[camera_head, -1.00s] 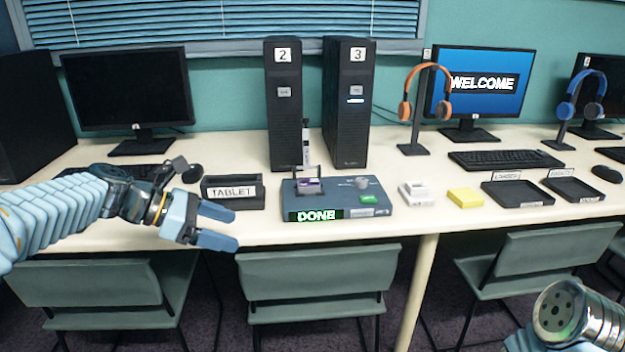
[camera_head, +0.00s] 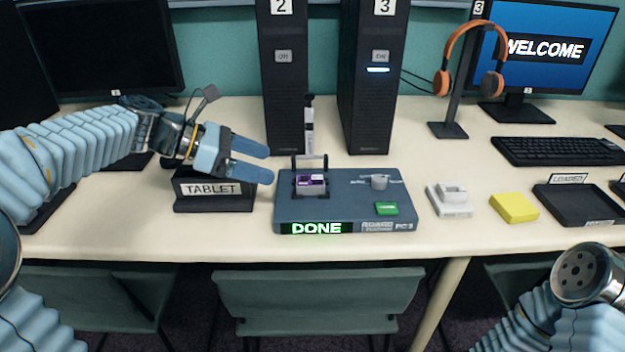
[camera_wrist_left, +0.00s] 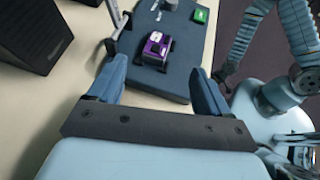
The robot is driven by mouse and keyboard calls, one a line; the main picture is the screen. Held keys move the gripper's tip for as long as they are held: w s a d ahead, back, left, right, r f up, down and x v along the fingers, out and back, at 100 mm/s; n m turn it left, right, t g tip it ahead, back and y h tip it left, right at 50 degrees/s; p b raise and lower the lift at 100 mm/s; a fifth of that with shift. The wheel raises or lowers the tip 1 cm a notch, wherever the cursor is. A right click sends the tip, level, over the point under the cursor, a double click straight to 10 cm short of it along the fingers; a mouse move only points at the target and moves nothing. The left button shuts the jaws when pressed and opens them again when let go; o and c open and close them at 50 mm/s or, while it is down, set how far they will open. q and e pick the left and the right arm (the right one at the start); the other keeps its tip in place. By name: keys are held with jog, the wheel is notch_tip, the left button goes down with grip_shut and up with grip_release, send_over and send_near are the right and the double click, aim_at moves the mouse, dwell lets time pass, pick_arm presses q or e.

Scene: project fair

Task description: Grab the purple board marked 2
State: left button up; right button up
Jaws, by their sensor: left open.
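The purple board (camera_head: 311,181) sits in a small socket on the blue-grey station (camera_head: 340,205), whose front display reads DONE in green. The board's own marking is too small to read in the head view. In the left wrist view the purple board (camera_wrist_left: 157,45) lies ahead of the fingers, with a pale label on it. My left gripper (camera_head: 262,162) is open and empty, left of the board and above the TABLET holder. My right arm shows at the lower right of the head view, and its gripper fingers are not visible.
The TABLET holder (camera_head: 214,192) stands left of the station. Behind stand tower 2 (camera_head: 284,90) and tower 3 (camera_head: 372,95). A raised frame (camera_head: 310,160) stands just behind the board. Right are a white block (camera_head: 450,200), a yellow block (camera_head: 514,207) and a LOADED tray (camera_head: 572,218).

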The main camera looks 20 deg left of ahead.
aim_at(309, 179)
pick_arm(q)
jog(key=x, duration=1)
jog(key=shift+w+a+f, duration=0.1)
jog(key=shift+w+f, duration=0.05)
jog(key=shift+f, duration=0.05)
jog(key=c, duration=1.1)
